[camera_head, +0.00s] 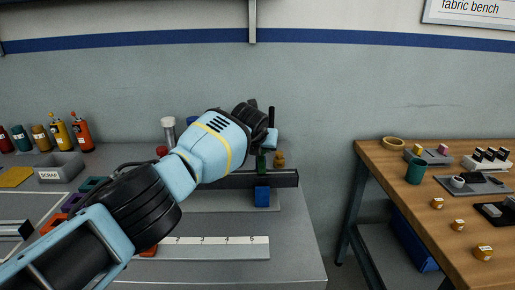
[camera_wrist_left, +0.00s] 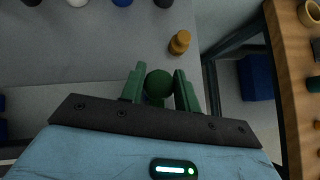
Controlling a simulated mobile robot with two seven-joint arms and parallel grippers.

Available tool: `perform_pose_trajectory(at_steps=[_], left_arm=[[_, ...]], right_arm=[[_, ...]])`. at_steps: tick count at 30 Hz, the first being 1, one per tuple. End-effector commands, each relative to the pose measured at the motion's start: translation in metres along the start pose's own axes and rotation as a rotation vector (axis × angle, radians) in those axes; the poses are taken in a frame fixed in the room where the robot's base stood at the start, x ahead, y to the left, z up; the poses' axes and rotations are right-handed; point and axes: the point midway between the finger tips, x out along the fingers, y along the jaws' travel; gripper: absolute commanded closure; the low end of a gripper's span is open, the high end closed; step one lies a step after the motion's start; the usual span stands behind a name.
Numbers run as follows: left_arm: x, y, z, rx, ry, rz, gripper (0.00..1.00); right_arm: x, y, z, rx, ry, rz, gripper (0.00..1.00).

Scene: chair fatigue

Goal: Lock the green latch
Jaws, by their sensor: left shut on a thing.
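The green latch's round knob (camera_wrist_left: 159,86) shows in the left wrist view. It sits between the two green fingers of my left gripper (camera_wrist_left: 159,73), which is shut on it. In the head view my left gripper (camera_head: 262,152) points down at the right end of a dark bar (camera_head: 283,179). A small patch of green shows there, and I cannot tell latch from fingers in it. The latch's lower part is hidden. A blue block (camera_head: 262,197) is at the front of the bar, below the gripper. My right gripper is not in view.
An orange-brown knob (camera_head: 279,160) stands close to the right of the gripper. A white numbered scale (camera_head: 205,247) lies in front of the bar. Coloured bottles (camera_head: 60,130) stand at the left. A gap separates the grey bench from the wooden table (camera_head: 425,215).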

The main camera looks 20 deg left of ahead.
Motion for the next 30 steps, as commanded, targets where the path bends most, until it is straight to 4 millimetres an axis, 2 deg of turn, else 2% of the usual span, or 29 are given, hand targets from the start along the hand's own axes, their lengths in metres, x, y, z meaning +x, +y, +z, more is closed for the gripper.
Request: perform_pose_trajectory(at_steps=[11, 12, 16, 30], left_arm=[[-0.0001, -0.0001, 0.0003, -0.005, 0.0, 0.002, 1.0], [-0.0001, 0.0, 0.0003, -0.005, 0.0, 0.002, 0.65], [-0.0001, -0.0001, 0.0002, -0.004, 0.0, 0.002, 0.48], [-0.0053, 0.0008, 0.002, -0.002, -0.002, 0.001, 0.47]], right_arm=[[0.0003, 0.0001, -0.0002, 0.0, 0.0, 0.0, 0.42], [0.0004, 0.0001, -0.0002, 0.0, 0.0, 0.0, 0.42], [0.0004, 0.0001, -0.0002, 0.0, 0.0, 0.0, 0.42], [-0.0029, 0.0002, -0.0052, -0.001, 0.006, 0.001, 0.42]])
